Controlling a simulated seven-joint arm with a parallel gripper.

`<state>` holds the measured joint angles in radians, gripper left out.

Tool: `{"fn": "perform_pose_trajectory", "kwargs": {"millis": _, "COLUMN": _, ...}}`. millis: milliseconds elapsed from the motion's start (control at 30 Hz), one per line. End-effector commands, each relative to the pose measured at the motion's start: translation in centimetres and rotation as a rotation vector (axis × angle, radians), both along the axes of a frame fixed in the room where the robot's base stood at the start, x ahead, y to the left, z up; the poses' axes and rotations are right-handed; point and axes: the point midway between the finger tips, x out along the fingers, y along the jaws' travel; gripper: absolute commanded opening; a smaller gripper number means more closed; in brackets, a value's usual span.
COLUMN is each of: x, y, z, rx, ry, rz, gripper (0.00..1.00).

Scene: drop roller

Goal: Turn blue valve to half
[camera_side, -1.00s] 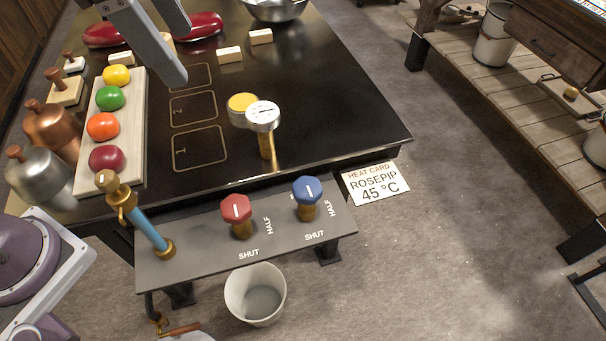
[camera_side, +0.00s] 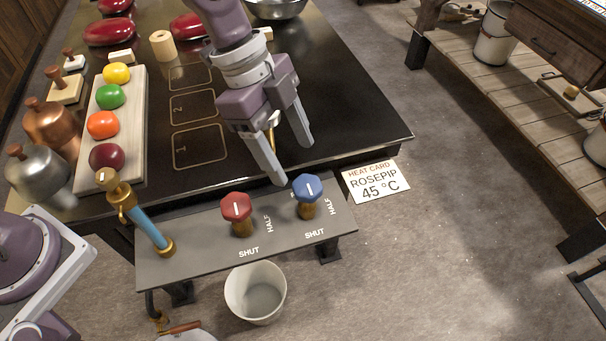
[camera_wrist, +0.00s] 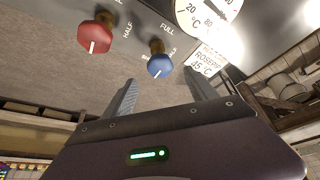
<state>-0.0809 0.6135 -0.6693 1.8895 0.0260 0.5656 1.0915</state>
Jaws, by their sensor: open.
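The blue valve (camera_side: 307,188) is an octagonal knob on a brass stem at the right of the grey panel (camera_side: 190,250). Its white mark runs roughly up and down in the side view, with SHUT printed below it and HALF to its right. It also shows in the wrist view (camera_wrist: 159,66), just beyond and between the fingertips. My gripper (camera_side: 292,162) is open and empty, fingers pointing down, above the table's front edge and close behind the blue valve. I see no contact with it. The fingers also show in the wrist view (camera_wrist: 160,88).
A red valve (camera_side: 236,207) stands left of the blue one. A brass-and-blue lever (camera_side: 145,225) is at the panel's left end. A white bucket (camera_side: 255,292) stands below the panel. A heat card (camera_side: 376,182) reads ROSEPIP 45 °C. The dial gauge (camera_wrist: 208,14) shows in the wrist view.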

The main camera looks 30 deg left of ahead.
Motion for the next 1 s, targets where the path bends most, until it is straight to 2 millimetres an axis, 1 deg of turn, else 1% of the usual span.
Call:
{"fn": "perform_pose_trajectory", "kwargs": {"millis": 200, "x": -0.1, "y": -1.6, "z": -3.9, "rx": 0.002, "ry": 0.003, "rz": -0.003, "gripper": 0.67}}
{"fn": "perform_pose_trajectory", "kwargs": {"millis": 300, "x": -0.1, "y": -2.1, "z": -5.2, "rx": 0.002, "ry": 0.002, "rz": -0.002, "gripper": 0.67}}
{"fn": "perform_pose_trajectory", "kwargs": {"millis": 433, "x": 0.0, "y": -2.4, "z": -5.8, "rx": 0.001, "ry": 0.0, "rz": 0.0, "gripper": 0.67}}
{"fn": "perform_pose_trajectory", "kwargs": {"millis": 633, "x": 0.0, "y": -2.4, "z": -5.8, "rx": 0.001, "ry": -0.001, "rz": 0.001, "gripper": 0.67}}
{"fn": "perform_pose_trajectory", "kwargs": {"millis": 933, "x": 0.0, "y": -2.4, "z": -5.8, "rx": 0.001, "ry": -0.001, "rz": 0.001, "gripper": 0.08}}
{"fn": "perform_pose_trajectory", "kwargs": {"millis": 967, "x": 0.0, "y": -2.4, "z": -5.8, "rx": 0.001, "ry": -0.001, "rz": 0.001, "gripper": 0.04}}
{"fn": "perform_pose_trajectory", "kwargs": {"millis": 1000, "x": 0.0, "y": -2.4, "z": -5.8, "rx": 0.001, "ry": -0.001, "rz": 0.001, "gripper": 0.04}}
